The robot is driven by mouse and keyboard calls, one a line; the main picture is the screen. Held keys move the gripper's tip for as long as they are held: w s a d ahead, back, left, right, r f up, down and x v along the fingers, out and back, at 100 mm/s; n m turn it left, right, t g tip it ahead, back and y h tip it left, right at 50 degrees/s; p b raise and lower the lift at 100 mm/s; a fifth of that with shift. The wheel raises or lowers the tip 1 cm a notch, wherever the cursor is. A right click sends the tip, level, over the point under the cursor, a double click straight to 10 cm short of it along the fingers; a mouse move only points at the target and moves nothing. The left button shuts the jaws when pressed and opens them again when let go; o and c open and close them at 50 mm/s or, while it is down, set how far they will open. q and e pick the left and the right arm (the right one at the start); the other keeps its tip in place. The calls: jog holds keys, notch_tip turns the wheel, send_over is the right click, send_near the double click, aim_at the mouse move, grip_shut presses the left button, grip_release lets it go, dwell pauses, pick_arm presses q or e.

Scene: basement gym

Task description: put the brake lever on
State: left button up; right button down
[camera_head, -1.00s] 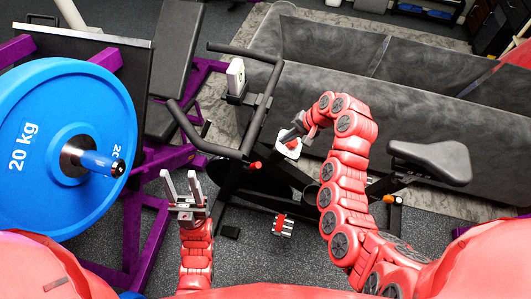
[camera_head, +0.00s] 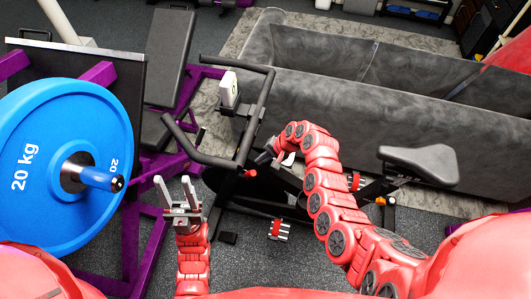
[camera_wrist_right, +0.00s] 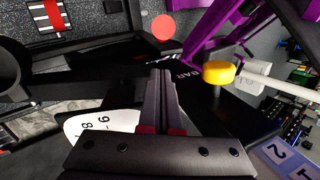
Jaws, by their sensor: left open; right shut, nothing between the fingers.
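The exercise bike has dark handlebars (camera_head: 262,105) and a frame below them. A red-tipped knob (camera_head: 249,173) sits on its stem; it may be the end of the brake lever, but I cannot tell its setting. My right gripper (camera_head: 264,157) is just above and right of this knob, shut and empty. In the right wrist view, the shut fingers (camera_wrist_right: 163,85) point towards a red round knob (camera_wrist_right: 163,27) and look apart from it. A white numbered dial (camera_wrist_right: 98,127) is partly hidden beside the fingers. My left gripper (camera_head: 176,190) is open and empty, left of the bike.
A blue 20 kg plate (camera_head: 40,150) on a purple rack (camera_head: 150,240) is close on the left. The bike seat (camera_head: 420,163) is at the right, with a grey sofa (camera_head: 340,100) behind. A yellow knob (camera_wrist_right: 218,72) shows in the wrist view.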

aim_at(255, 172)
jog(key=shift+s+a+f+p, duration=0.1)
jog(key=shift+s+a+p, duration=0.25)
jog(key=shift+s, duration=0.2)
jog(key=shift+s+a+p, duration=0.2)
jog(key=shift+s+a, duration=0.15)
jog(key=shift+s, duration=0.2)
jog(key=shift+s+a+t+p, duration=0.2)
jog(key=shift+s+t+p, duration=0.3)
jog(key=shift+s, duration=0.15)
jog(key=shift+s+a+m+t+h+p, duration=0.35)
jog(key=shift+s+m+t+h+p, duration=0.1)
jog(key=shift+s+t, duration=0.3)
jog(key=s+a+f+m+t+h+b, duration=0.3)
jog(key=s+a+f+t+h+b, duration=0.2)
jog(key=t+b, duration=0.4)
notch_tip(255, 172, down, 2)
jog(key=s+a+b, duration=0.1)
jog(key=s, duration=0.1)
jog(key=shift+s+a+h, duration=0.3)
jog(key=shift+s+h, duration=0.05)
jog(key=shift+t, duration=0.25)
